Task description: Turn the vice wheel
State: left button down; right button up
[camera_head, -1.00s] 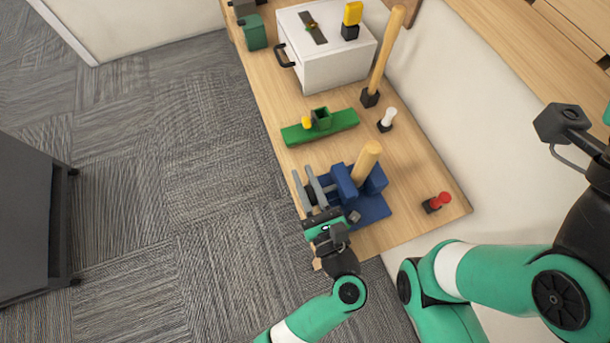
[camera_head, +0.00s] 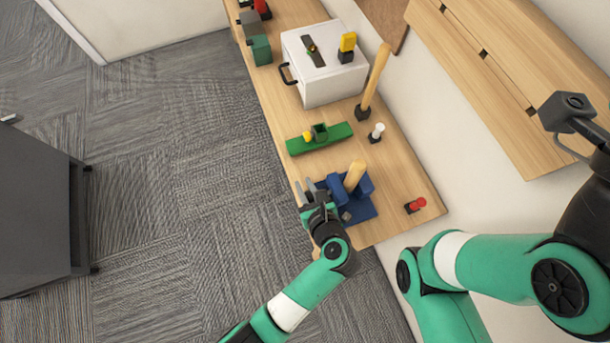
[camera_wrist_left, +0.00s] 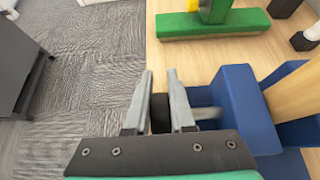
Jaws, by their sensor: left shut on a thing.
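The blue vice (camera_head: 361,209) stands near the front end of the wooden bench, with a light wooden piece (camera_head: 354,176) upright in it. In the left wrist view the vice (camera_wrist_left: 238,105) is at the right, and a grey shaft (camera_wrist_left: 208,113) comes out of its side. My left gripper (camera_head: 306,187) is at the left side of the vice, over the bench edge. In the wrist view its two grey fingers (camera_wrist_left: 160,100) are on either side of a dark part, the vice wheel (camera_wrist_left: 160,114), mostly hidden between them.
A green block fixture (camera_head: 320,138) lies behind the vice. A red-topped knob (camera_head: 415,205), a white-topped knob (camera_head: 376,132) and a tall wooden lever (camera_head: 375,80) stand to the right. A white box (camera_head: 324,80) is farther back.

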pick_arm(q)
jog(key=shift+g+p, duration=0.3)
jog(key=c, duration=0.8)
grip_release()
jog(key=shift+f, duration=0.1)
jog(key=shift+o, duration=0.2)
jog(key=shift+s+d+r, duration=0.15)
jog(key=shift+s+r, duration=0.1)
jog(key=shift+r, duration=0.05)
jog(key=p+v, duration=0.3)
jog(key=v, duration=0.8)
jog(key=shift+a, duration=0.2)
